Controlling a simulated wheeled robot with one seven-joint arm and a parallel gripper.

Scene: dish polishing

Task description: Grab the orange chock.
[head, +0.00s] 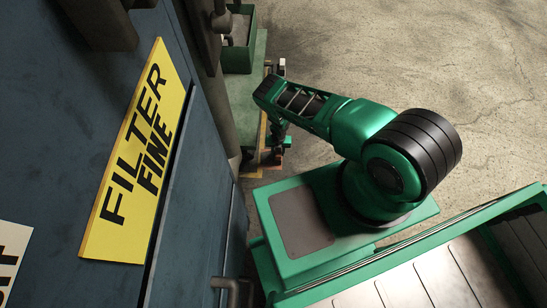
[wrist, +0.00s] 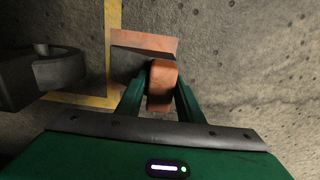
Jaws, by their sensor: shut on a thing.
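The orange chock (wrist: 162,78) is between the two green fingers of my gripper (wrist: 160,92) in the wrist view. The fingers are shut on it, one on each side. A flat orange piece (wrist: 146,42) with a dark grey face lies just beyond it; I cannot tell whether it is part of the chock. In the head view my gripper (head: 278,132) is small and dark at the end of my arm, low beside the blue wall. The chock cannot be made out clearly there.
A yellow floor line (wrist: 113,35) runs past the chock. A dark rounded metal part (wrist: 58,67) stands close on the left in the wrist view. In the head view a green bin (head: 238,45) stands beyond my gripper, and open concrete floor (head: 400,50) lies to the right.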

